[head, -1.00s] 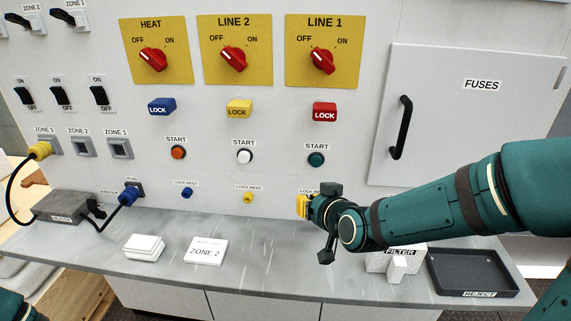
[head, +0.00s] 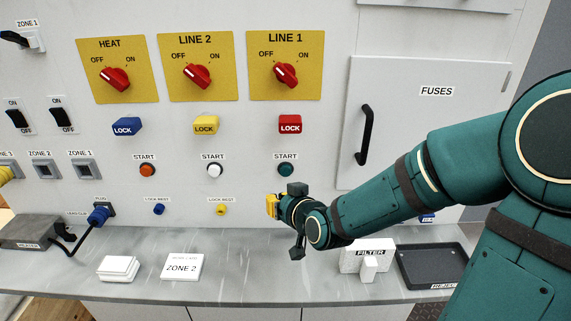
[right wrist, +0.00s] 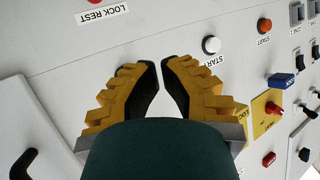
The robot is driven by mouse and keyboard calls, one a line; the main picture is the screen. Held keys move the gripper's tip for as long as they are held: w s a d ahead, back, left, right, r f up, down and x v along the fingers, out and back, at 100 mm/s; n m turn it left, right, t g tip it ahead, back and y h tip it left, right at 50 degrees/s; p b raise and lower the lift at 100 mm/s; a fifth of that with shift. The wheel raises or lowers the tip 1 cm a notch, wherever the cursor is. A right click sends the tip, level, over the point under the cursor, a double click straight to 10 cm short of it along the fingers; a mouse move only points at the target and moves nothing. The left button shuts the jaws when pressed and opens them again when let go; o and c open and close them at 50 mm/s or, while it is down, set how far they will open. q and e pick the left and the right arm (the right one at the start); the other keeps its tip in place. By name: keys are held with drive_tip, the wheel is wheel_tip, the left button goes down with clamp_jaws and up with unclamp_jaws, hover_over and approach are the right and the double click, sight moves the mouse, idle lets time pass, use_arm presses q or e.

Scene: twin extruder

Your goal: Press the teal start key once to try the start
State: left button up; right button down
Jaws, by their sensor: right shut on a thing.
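The teal start key (head: 286,170) is a round button on the panel under the LINE 1 START label, in plain view. My right gripper (head: 272,206) has yellow fingers and is just below and slightly left of the key, in front of the panel. In the right wrist view its fingertips (right wrist: 160,68) are drawn close together, with a narrow gap showing. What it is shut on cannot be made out. The teal key is not visible in the right wrist view. My left gripper is out of view.
White (head: 214,170) and orange (head: 147,170) start buttons sit left of the teal key. A red LOCK block (head: 290,124) is above it. A fuse door handle (head: 365,135) is to the right. A filter box (head: 352,258) and black reject tray (head: 405,270) stand on the shelf.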

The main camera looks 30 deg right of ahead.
sight(286, 171)
drive_tip(key=w+d+p, duration=0.3)
drive_tip(key=w+p, duration=0.1)
drive_tip(key=w, duration=0.2)
drive_tip(key=shift+d+p, duration=0.35)
drive_tip(key=c, duration=1.7)
unclamp_jaws()
clamp_jaws()
drive_tip(key=shift+w+d+f, duration=0.1)
drive_tip(key=shift+w, duration=0.1)
drive_tip(key=shift+w+d+b, duration=0.15)
drive_tip(key=shift+w+b, duration=0.05)
drive_tip(key=shift+b, duration=0.1)
